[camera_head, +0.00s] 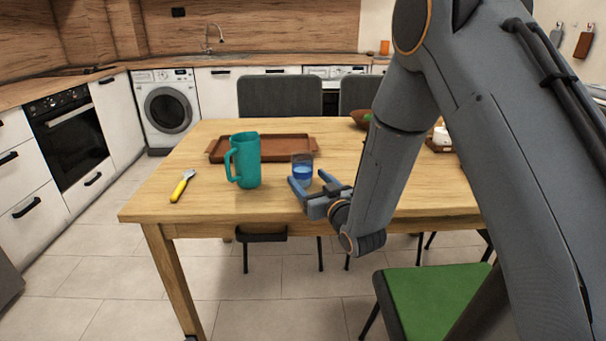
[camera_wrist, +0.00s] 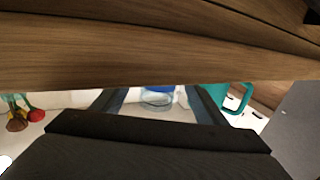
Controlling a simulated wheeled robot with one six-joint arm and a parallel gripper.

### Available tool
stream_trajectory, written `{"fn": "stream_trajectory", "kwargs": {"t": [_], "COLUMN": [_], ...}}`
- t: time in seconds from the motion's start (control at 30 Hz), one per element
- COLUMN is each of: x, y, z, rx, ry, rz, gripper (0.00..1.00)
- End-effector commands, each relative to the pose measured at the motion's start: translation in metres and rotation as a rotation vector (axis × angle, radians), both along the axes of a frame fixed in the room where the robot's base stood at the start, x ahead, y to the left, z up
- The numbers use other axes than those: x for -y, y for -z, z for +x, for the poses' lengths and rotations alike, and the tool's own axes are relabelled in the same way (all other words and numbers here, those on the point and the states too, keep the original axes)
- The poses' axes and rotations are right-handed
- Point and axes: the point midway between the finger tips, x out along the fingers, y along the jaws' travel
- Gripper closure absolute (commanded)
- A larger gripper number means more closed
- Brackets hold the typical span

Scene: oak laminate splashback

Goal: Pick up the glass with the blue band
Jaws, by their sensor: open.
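The glass with the blue band (camera_head: 302,169) stands upright on the wooden table, right of the teal pitcher (camera_head: 247,160). My gripper (camera_head: 310,181) is open and low at the table's near side, its fingers pointing at the glass. In the wrist view the glass (camera_wrist: 157,97) shows between the two fingers of my gripper (camera_wrist: 159,98), with clear space on both sides. I cannot tell whether the fingertips reach past its near side. The wrist view looks upside down, and the pitcher (camera_wrist: 236,97) is at its right.
A brown tray (camera_head: 218,154) lies behind the pitcher and glass. A yellow-handled tool (camera_head: 181,187) lies at the table's left. A bowl (camera_head: 361,118) and a white item (camera_head: 441,135) are at the right, partly behind my arm. A green chair (camera_head: 432,297) stands in front.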

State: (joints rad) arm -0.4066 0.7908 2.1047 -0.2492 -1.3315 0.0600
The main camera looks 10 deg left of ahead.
Motion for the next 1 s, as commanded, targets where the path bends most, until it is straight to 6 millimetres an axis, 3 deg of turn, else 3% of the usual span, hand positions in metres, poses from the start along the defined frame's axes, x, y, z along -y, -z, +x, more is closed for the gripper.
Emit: {"fn": "stream_trajectory", "kwargs": {"t": [0.2, 0.47, 0.77, 1.0], "x": [-0.014, -0.015, -0.015, -0.015], "y": [0.000, 0.000, 0.000, -0.001], "z": [0.020, 0.022, 0.022, 0.022], "rx": [0.000, -0.001, 0.000, 0.002], "ry": [0.002, 0.002, 0.002, 0.002], "rz": [0.001, 0.001, 0.000, 0.001], "gripper": [0.34, 0.34, 0.82, 0.85]}}
